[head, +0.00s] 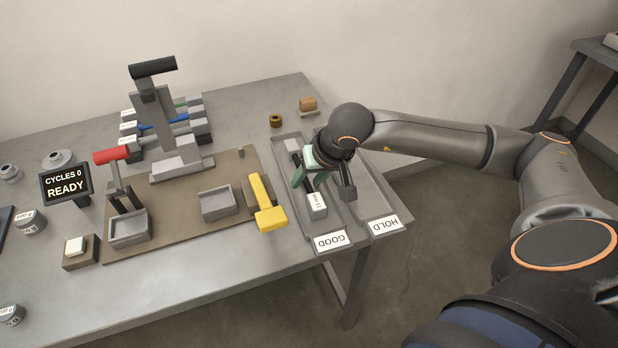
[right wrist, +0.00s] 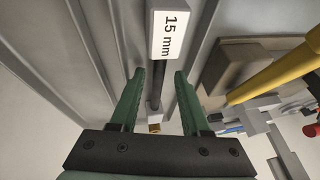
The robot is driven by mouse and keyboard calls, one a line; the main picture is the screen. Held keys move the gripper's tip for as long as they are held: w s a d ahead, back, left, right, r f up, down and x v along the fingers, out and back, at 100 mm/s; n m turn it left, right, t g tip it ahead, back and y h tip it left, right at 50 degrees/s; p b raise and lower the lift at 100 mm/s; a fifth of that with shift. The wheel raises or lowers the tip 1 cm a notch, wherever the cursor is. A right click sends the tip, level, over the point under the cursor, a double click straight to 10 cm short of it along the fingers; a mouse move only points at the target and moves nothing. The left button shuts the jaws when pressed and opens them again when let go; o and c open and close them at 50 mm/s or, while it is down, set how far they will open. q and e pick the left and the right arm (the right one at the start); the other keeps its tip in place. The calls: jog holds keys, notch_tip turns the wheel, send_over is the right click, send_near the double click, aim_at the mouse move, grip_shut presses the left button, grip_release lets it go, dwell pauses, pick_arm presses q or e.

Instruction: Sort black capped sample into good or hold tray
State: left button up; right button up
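A sample (head: 317,205) with a grey end block labelled "15 mm" lies in the GOOD tray (head: 325,243). In the right wrist view its labelled block (right wrist: 172,35) is at the top, and its black cable runs down between my fingers. My right gripper (head: 311,180) is over this tray. Its green fingers (right wrist: 160,95) are open, one on each side of the cable, with gaps showing. The HOLD tray (head: 372,200) is beside it on the right. A dark piece beside my gripper overlaps that tray; I cannot tell what it is. My left gripper is out of view.
A rack with several coloured cable samples (head: 165,125) stands at the back. A black-handled press (head: 153,100), a red-handled lever (head: 112,156) and a yellow-handled tool (head: 264,200) stand left of the trays. A display (head: 66,184) reads "CYCLES 0 READY".

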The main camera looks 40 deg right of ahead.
jog(key=shift+s+d+f, duration=0.1)
jog(key=shift+s+r, duration=0.1)
jog(key=shift+r, duration=0.25)
jog(key=v, duration=1.2)
jog(key=shift+p, duration=0.35)
